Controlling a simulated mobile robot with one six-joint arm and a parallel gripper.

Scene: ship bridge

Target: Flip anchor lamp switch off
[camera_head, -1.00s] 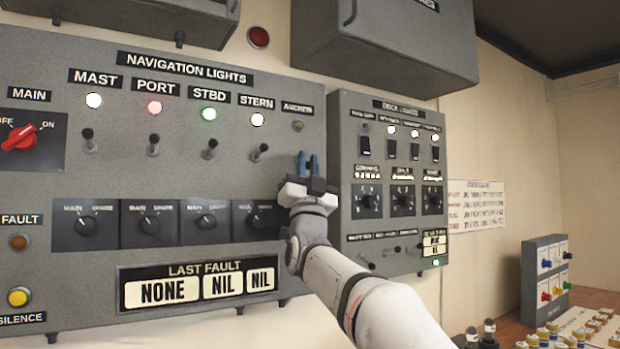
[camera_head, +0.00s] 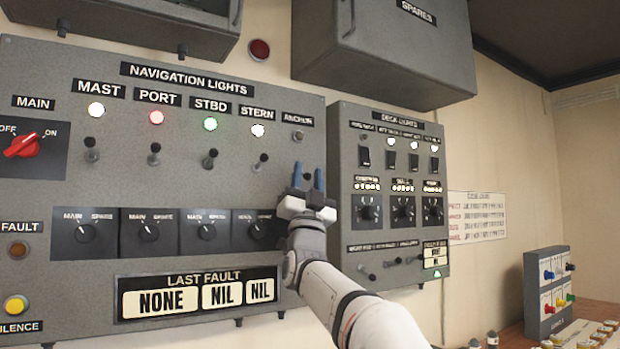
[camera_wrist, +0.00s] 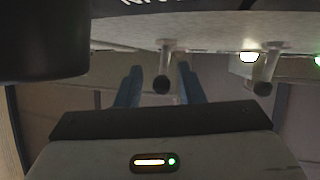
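The anchor lamp (camera_head: 298,136) at the right end of the navigation lights panel (camera_head: 190,262) is dark. My gripper (camera_head: 308,178) is just below it in the head view, its two blue fingers apart. The gripper hides the anchor switch there. In the wrist view, the anchor switch (camera_wrist: 162,85), a small dark-tipped toggle, shows between the fingertips of my gripper (camera_wrist: 160,85), with a gap on both sides. Its up or down position is hard to tell.
The stern switch (camera_head: 260,162) is close on the left; it also shows in the wrist view (camera_wrist: 262,87). The mast, port, stbd and stern lamps are lit. The deck lights box (camera_head: 345,125) stands close on the right. A grey cabinet (camera_head: 385,50) hangs above.

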